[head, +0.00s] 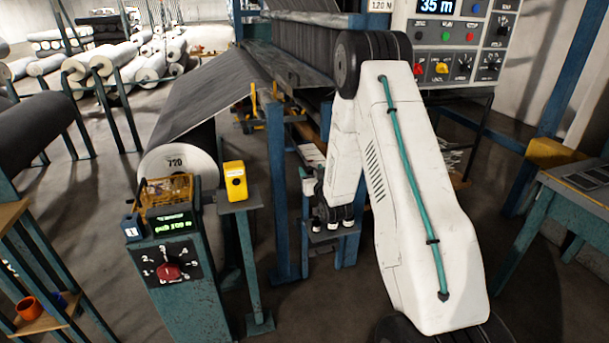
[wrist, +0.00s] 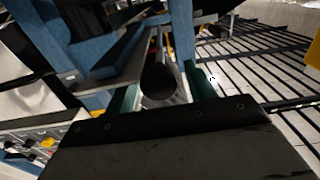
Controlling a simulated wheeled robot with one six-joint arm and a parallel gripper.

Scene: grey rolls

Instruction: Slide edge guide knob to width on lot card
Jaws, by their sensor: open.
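My gripper (wrist: 162,90) shows in the wrist view as two green fingers, spread apart. A dark round end on a grey cylinder (wrist: 158,82) shows between them. I cannot tell whether it is the edge guide knob, or whether the fingers touch it. In the head view my white arm reaches down in front of the machine and largely hides the area around the gripper (head: 307,187). No edge guide scale is legible. A grey roll (head: 178,165) with a white end marked 720 stands left of the arm. I cannot pick out a lot card for certain.
A green pedestal (head: 180,262) with a small display and red knob (head: 168,272) stands at front left. A yellow box (head: 235,181) sits on a post beside the roll. A control panel (head: 455,40) reads 35 m. Blue machine posts (head: 277,190) stand close to my arm.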

